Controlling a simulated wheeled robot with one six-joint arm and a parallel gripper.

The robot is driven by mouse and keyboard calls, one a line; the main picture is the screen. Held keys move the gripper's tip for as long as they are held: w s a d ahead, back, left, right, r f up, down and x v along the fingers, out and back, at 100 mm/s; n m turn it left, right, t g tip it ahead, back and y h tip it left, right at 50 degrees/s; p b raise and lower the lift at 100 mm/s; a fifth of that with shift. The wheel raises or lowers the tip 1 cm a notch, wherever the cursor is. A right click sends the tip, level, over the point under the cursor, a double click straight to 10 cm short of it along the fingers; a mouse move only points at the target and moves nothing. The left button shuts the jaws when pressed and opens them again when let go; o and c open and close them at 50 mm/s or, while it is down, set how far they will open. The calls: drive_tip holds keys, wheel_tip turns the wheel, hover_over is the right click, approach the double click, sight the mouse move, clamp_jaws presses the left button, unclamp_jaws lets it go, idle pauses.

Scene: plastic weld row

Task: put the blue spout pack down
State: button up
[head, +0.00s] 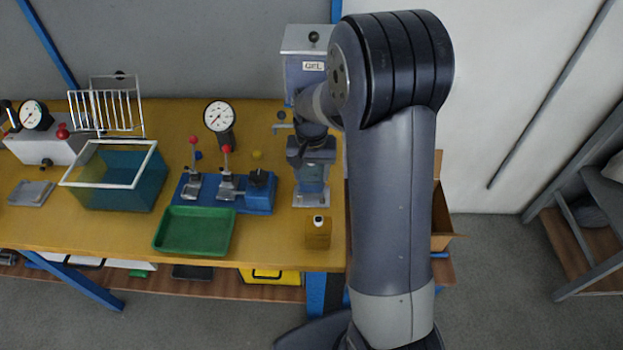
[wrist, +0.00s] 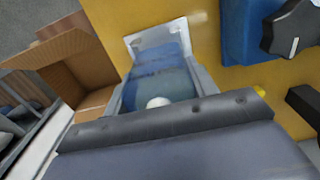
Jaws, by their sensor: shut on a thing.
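The blue spout pack (wrist: 160,75) is between the fingers of my gripper (wrist: 162,82) in the wrist view. Its white cap (wrist: 158,102) points toward the camera, and a pale edge shows at its far end. In the head view my gripper (head: 312,186) points down over the right end of the yellow-brown table (head: 270,240), with the blue of the pack (head: 313,172) partly hidden by it. My gripper is shut on the pack. I cannot tell whether the pack's lower end touches the table.
Left are a blue clamp fixture (head: 262,200), a green tray (head: 190,232) and a teal tank (head: 120,185). A GEL unit (head: 305,75) stands behind. An open cardboard box (wrist: 70,62) is beyond the table's edge.

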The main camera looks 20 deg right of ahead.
sight(311, 180)
drive_tip(key=shift+f, duration=1.55)
drive_tip(key=shift+f, duration=0.2)
drive_tip(key=o, duration=1)
drive_tip(key=shift+r, duration=0.15)
wheel_tip(311, 180, up, 12)
drive_tip(key=shift+r, duration=0.1)
